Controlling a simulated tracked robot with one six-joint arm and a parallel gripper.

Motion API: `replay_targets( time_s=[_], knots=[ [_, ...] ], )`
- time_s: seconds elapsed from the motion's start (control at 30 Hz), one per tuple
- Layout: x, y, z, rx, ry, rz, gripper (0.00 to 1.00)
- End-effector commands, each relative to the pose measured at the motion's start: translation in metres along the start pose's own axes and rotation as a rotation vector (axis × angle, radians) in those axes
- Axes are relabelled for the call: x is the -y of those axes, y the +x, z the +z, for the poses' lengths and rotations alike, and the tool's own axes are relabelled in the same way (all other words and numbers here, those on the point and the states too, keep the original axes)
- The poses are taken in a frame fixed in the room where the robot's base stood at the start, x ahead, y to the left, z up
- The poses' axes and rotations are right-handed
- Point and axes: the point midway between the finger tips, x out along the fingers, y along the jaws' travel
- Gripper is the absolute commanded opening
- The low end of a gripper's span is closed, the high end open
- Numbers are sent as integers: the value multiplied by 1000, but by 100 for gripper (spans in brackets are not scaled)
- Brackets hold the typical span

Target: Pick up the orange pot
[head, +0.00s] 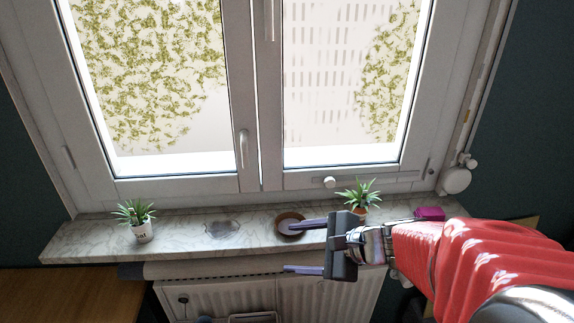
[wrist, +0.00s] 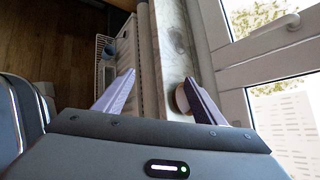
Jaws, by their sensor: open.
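The orange pot (head: 361,212) holds a spiky green plant and stands on the right part of the marble windowsill (head: 185,237). My wrist partly hides its lower part in the head view. My gripper (head: 289,248) is open and empty, its fingers pointing left along the sill's front edge. The fingertips lie left of the orange pot and the gripper body is in front of it. In the wrist view the open fingers (wrist: 160,78) straddle the sill's edge. I cannot make out the orange pot in that view.
A round brown dish (head: 289,218) sits on the sill by the upper finger. A white pot (head: 142,231) with a plant stands at the left, a magenta item (head: 430,213) at the right. The window (head: 250,182) rises behind; a radiator (head: 230,295) is below.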

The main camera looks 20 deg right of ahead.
Motion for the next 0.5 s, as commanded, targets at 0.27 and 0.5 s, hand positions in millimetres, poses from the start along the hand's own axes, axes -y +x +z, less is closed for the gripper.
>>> replay_targets(
  time_s=[0.27,0.5],
  knots=[
    [62,-29,-95,27,552,-349,64],
    [86,-71,-178,50,899,-625,64]
  ],
)
